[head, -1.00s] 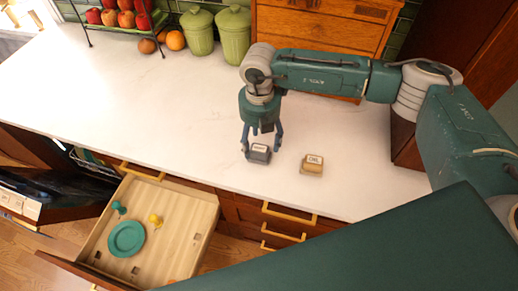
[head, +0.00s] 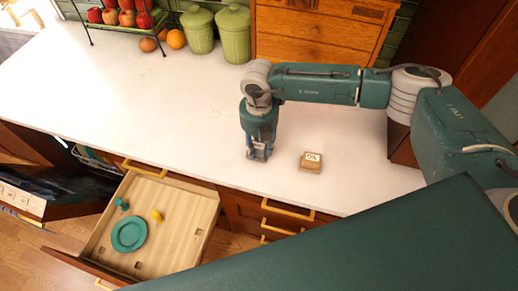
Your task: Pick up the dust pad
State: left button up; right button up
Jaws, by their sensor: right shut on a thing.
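My right gripper (head: 259,154) points down over the white counter, with its fingers shut on a small grey block (head: 258,152). The fingers cover most of this block, and I cannot read its label now. I take it to be the dust pad. A tan block (head: 311,162) with a pale label on top sits on the counter just right of the gripper, apart from it. My left gripper is not in view.
An open wooden drawer (head: 183,222) below the counter holds a teal plate (head: 129,234) and small teal and yellow items. Green canisters (head: 233,35), a fruit rack and a wooden drawer cabinet (head: 320,32) line the back. The counter's left and middle are clear (head: 130,100).

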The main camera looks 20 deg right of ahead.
aim_at(259, 146)
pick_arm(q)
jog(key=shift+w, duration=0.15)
pick_arm(e)
jog(key=shift+r, duration=0.5)
pick_arm(q)
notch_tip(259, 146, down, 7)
jog(key=b, duration=0.7)
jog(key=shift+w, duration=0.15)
pick_arm(e)
notch_tip(259, 146, up, 19)
jog(key=shift+o, duration=1.2)
jog(key=shift+c, duration=0.6)
